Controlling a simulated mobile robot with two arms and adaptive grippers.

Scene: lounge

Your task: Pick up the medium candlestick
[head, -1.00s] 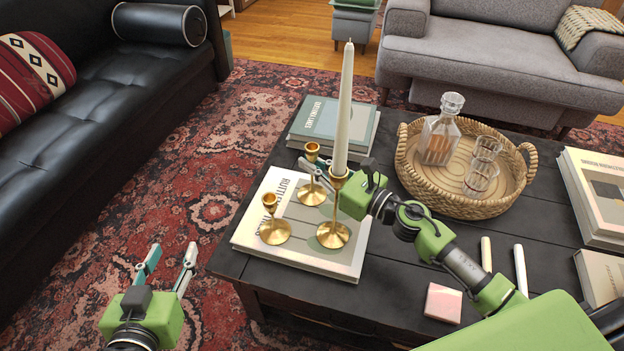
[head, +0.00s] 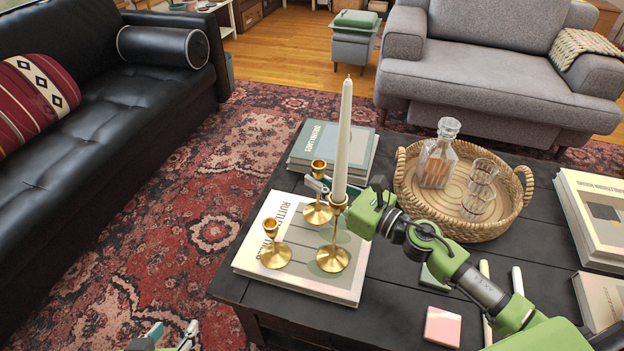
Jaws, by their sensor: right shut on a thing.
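The medium candlestick (head: 318,211) is brass and empty. It stands upright at the back of the white book (head: 300,284), partly covered by my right gripper's fingers. My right gripper (head: 318,186) reaches in from the right, behind the tall candlestick (head: 333,258), and is shut on the medium candlestick's stem. Whether its base is clear of the book I cannot tell. The tall one holds a white candle (head: 344,140). The short candlestick (head: 275,254) stands at front left, apart from my gripper. My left gripper (head: 172,331) is low at the bottom edge, open and empty, mostly cut off.
A wicker tray (head: 409,205) with a decanter (head: 436,160) and glasses (head: 479,188) stands right of my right gripper. Stacked books (head: 330,145) lie behind the candlesticks. Loose candles (head: 517,279) and a pink block (head: 443,327) lie on the dark table (head: 395,300).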

